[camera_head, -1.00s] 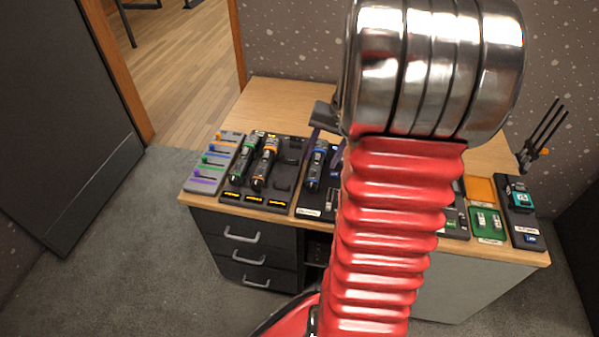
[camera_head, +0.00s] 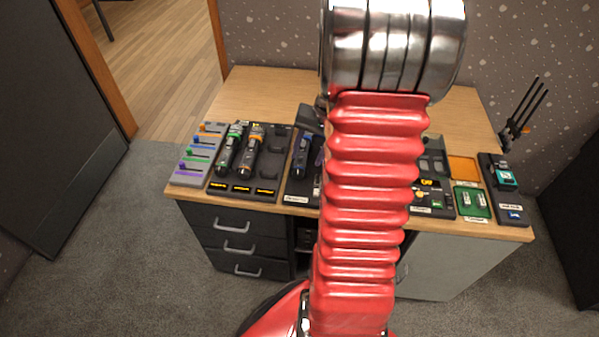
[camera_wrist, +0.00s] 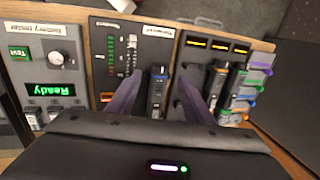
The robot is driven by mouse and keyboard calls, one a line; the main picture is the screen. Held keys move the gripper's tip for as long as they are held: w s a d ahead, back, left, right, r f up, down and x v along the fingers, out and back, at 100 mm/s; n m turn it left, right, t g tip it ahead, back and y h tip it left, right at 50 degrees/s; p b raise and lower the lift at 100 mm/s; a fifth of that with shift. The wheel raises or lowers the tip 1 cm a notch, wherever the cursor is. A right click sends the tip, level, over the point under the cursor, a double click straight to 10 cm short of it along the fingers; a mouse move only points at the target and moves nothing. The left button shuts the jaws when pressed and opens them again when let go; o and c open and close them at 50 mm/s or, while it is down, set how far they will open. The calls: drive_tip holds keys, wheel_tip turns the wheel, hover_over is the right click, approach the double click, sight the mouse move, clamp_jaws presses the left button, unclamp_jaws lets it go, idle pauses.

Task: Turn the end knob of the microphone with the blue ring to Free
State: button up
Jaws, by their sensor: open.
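The microphone with the blue ring (camera_head: 301,158) lies in a dark dock left of my arm in the head view. In the wrist view this microphone (camera_wrist: 157,95) lies between the two purple fingers of my gripper (camera_wrist: 160,80). The fingers are spread, with visible gaps to the microphone on both sides. My gripper is open and empty. In the head view my arm hides most of it. The setting of the end knob is too small to read.
Microphones with a green ring (camera_head: 230,150) and an orange ring (camera_head: 249,152) lie in a rack to the left, beside a grey fader panel (camera_head: 184,177). A battery tester (camera_wrist: 50,75) reads "Ready". A green battery tray (camera_head: 472,212) and an orange tray (camera_head: 463,168) are right.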

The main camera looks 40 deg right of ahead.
sight(299, 173)
drive_tip(key=x, duration=0.9)
drive_tip(key=shift+c, duration=0.2)
drive_tip(key=c, duration=1)
